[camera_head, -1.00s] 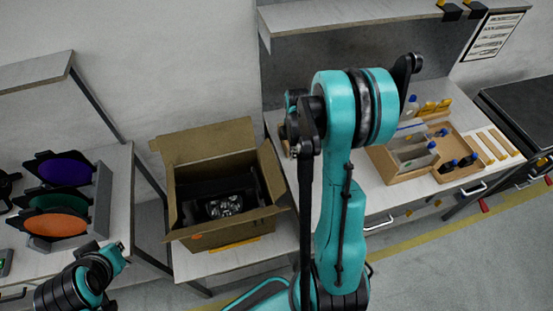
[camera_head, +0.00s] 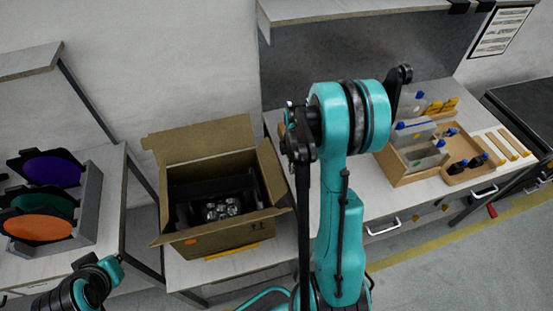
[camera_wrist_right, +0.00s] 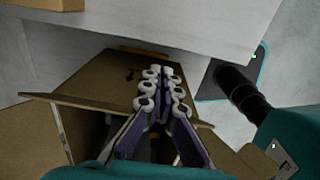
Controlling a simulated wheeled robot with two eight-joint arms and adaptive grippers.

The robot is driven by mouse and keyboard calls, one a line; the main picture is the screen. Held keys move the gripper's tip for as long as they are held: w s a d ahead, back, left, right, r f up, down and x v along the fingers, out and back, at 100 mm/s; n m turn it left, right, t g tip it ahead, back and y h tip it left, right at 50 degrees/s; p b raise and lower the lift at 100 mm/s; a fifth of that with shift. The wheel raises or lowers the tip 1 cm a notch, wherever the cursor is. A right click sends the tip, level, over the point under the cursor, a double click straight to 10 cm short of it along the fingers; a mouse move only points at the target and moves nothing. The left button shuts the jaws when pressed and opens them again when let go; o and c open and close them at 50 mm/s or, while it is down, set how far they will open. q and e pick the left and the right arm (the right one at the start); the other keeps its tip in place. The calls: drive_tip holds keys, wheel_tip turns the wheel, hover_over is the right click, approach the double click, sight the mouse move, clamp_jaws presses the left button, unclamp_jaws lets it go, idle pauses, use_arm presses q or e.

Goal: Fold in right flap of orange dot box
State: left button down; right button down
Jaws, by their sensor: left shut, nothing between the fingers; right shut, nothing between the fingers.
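The orange dot box (camera_head: 225,236) is an open brown carton on the middle table, with an orange dot low on its front wall. Its right flap (camera_head: 270,172) stands up and leans outward at the right side. The left, back and front flaps are also unfolded. A dark par can with a lit-looking lens cluster (camera_head: 222,208) sits inside. In the right wrist view, my right gripper (camera_wrist_right: 163,75) is shut and empty over cardboard of the box (camera_wrist_right: 100,88); contact cannot be told. My left gripper is out of view.
On the left table a grey rack (camera_head: 85,215) holds purple, green and orange filters. On the right bench stand a wooden organiser (camera_head: 405,165) and a tray with dark bottles (camera_head: 470,165). A shelf hangs above the bench. My right arm blocks the view right of the box.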

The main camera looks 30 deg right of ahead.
sight(278, 172)
drive_tip(key=shift+w+a+b, duration=0.2)
drive_tip(key=shift+w+a, duration=0.25)
drive_tip(key=shift+a, duration=0.95)
drive_tip(key=shift+w+a+b, duration=0.2)
drive_tip(key=shift+w+a, duration=0.25)
drive_tip(key=shift+a, duration=0.95)
drive_tip(key=shift+w+a+b, duration=0.2)
drive_tip(key=shift+w+a, duration=0.25)
drive_tip(key=shift+a, duration=0.95)
drive_tip(key=shift+s+d+r+p, duration=0.25)
drive_tip(key=shift+d+r+p, duration=0.25)
drive_tip(key=shift+d+r, duration=0.3)
drive_tip(key=shift+s+d+r+p, duration=0.25)
drive_tip(key=shift+d+r+p, duration=0.2)
drive_tip(key=shift+d+r, duration=0.35)
wheel_tip(278, 172, up, 9)
drive_tip(key=p, duration=0.6)
drive_tip(key=shift+a+f, duration=0.1)
